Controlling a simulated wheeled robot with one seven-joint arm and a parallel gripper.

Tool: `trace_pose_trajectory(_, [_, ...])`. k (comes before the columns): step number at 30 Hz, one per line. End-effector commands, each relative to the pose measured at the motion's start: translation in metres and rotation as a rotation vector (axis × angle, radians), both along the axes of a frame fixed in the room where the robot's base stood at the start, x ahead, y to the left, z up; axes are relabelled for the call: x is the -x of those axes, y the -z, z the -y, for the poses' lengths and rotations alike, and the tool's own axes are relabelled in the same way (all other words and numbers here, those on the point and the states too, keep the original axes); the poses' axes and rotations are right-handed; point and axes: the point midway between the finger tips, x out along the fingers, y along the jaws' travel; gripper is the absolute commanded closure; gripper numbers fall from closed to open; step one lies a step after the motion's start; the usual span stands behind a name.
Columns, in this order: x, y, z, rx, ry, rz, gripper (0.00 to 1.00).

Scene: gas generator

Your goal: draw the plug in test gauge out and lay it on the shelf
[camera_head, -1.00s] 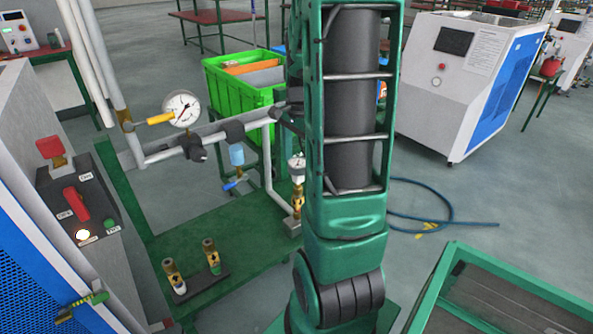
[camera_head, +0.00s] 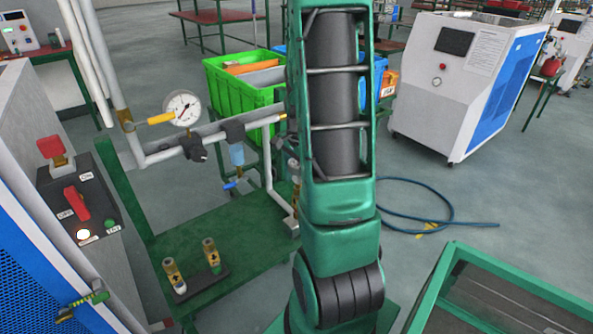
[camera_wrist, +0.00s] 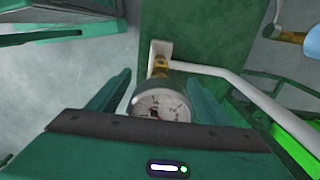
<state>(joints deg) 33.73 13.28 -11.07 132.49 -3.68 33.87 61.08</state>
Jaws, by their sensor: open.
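The plug in test gauge (camera_wrist: 160,105), with a round white dial and a brass stem (camera_wrist: 159,66), sits at a white pipe end in the wrist view. In the head view it is mostly hidden behind my arm. My gripper (camera_wrist: 158,78) is open, with one green finger on each side of the gauge. I cannot tell whether either finger touches it. The green shelf (camera_head: 185,239) lies below the pipe in the head view. Its green surface also shows in the wrist view (camera_wrist: 200,28).
Another gauge (camera_head: 182,108) with a yellow handle is on the white pipework (camera_head: 160,155). Two brass fittings (camera_head: 211,255) stand on a dark plate on the shelf. A switch box (camera_head: 80,207) is at left. A green crate (camera_head: 228,90) stands behind. Bare shelf lies right of the fittings.

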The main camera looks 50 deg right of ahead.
Motion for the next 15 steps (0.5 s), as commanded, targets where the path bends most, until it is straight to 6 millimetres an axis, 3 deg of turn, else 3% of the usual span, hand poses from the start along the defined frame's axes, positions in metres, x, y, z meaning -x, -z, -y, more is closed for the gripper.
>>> trace_pose_trajectory(4, [0.0001,-0.0001,0.0001,0.000,0.000,0.000,0.31])
trace_pose_trajectory(11, [0.0002,-0.0002,0.0003,0.000,0.001,0.000,0.85])
trace_pose_trajectory(12, [-0.0001,-0.0005,0.0004,0.000,0.001,0.000,0.91])
trace_pose_trajectory(15, [-0.0002,-0.0011,0.0006,0.001,0.001,0.001,0.91])
